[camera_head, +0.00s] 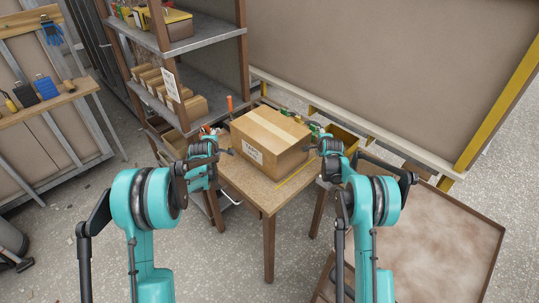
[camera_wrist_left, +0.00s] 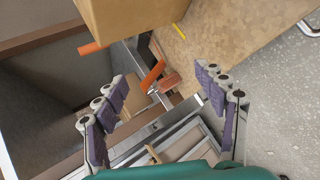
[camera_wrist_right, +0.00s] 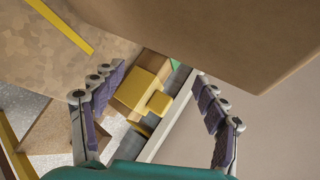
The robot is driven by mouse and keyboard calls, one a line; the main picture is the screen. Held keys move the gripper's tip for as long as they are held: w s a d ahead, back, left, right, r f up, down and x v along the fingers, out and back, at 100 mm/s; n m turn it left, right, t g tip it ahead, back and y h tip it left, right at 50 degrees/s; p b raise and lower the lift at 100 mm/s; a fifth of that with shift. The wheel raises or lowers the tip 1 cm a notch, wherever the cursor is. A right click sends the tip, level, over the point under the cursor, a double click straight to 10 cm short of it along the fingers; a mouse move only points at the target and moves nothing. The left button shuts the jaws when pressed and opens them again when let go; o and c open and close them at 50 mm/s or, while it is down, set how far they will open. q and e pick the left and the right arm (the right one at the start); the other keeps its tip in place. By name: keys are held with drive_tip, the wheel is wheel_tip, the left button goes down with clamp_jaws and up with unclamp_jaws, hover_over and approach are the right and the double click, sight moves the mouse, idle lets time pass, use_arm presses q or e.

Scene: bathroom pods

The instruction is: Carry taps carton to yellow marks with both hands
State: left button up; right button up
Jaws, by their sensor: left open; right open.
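The taps carton (camera_head: 270,140) is a taped brown box with a white label, sitting on a small wooden table (camera_head: 245,188). It also shows at the top of the left wrist view (camera_wrist_left: 135,18) and the right wrist view (camera_wrist_right: 210,40). A yellow mark (camera_head: 297,172) lies on the tabletop in front of the carton, at right. My left gripper (camera_head: 222,150) is open beside the carton's left side. My right gripper (camera_head: 318,145) is open beside its right side. Neither gripper visibly touches the carton. Its underside and far sides are hidden.
A shelf rack (camera_head: 185,85) with several small boxes stands behind at left. Tools with orange handles (camera_head: 229,103) lie behind the carton. A yellow bin (camera_head: 343,138) is at the table's right. A large brown panel (camera_head: 400,60) stands behind; a shallow brown tray (camera_head: 440,240) lies at lower right.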

drive_tip(key=shift+s+r, duration=0.1)
drive_tip(key=shift+s, duration=0.05)
use_arm(q)
drive_tip(key=v, duration=0.3)
drive_tip(key=shift+s+r, duration=0.1)
use_arm(e)
drive_tip(key=v, duration=1.1)
drive_tip(key=shift+s+r, duration=0.15)
drive_tip(key=shift+s, duration=0.1)
